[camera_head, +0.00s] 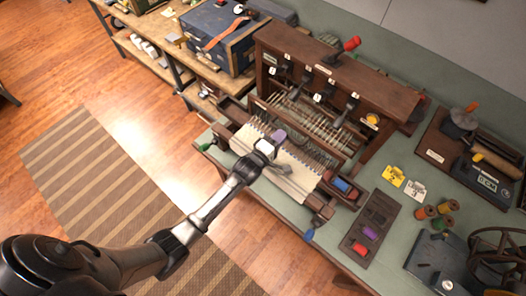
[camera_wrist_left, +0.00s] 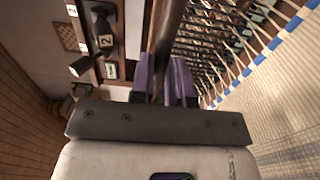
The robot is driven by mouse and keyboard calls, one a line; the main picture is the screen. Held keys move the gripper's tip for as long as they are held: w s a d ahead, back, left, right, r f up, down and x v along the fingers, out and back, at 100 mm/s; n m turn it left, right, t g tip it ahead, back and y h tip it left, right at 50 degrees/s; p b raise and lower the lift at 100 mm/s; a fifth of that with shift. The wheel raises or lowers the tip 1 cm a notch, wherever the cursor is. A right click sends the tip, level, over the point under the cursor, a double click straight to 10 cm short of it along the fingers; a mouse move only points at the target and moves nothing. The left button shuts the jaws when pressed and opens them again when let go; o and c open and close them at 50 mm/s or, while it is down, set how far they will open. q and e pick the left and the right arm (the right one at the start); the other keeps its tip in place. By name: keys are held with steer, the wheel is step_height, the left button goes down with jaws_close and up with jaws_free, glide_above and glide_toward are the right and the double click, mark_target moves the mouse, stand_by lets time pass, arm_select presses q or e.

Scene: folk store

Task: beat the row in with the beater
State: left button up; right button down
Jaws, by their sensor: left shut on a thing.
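The wooden loom (camera_head: 330,75) stands on the green bench top, with numbered levers along its upper frame and rows of heddles below. Pale woven cloth (camera_head: 297,178) lies at its front; pale weave also shows at right in the left wrist view (camera_wrist_left: 275,120). My left gripper (camera_head: 277,139) reaches over the cloth to the loom. In the left wrist view its purple fingers (camera_wrist_left: 166,80) are shut on a dark wooden bar, seemingly the beater (camera_wrist_left: 168,30). The gripper hides part of the cloth's edge. My right gripper is not in view.
A tray with coloured shuttles (camera_head: 370,222) lies right of the loom. Yellow and white tags (camera_head: 393,175), thread spools (camera_head: 437,218) and a wooden wheel (camera_head: 497,255) stand farther right. A blue chest (camera_head: 217,35) stands behind left. The floor at left is open.

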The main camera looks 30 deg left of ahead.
arm_select(q)
steer(key=shift+s+a+r+p, duration=0.1)
steer(key=shift+s+a+p, duration=0.1)
steer(key=shift+s+p, duration=0.95)
steer(key=shift+s+a+p, duration=0.15)
steer(key=shift+s+p, duration=0.25)
steer(key=shift+s, duration=1.45)
jaws_close()
steer(key=shift+s+a+p, duration=0.15)
steer(key=shift+s+p, duration=0.4)
steer(key=shift+s, duration=0.8)
steer(key=o, duration=0.6)
jaws_free()
steer(key=shift+c, duration=0.2)
steer(key=o, duration=0.6)
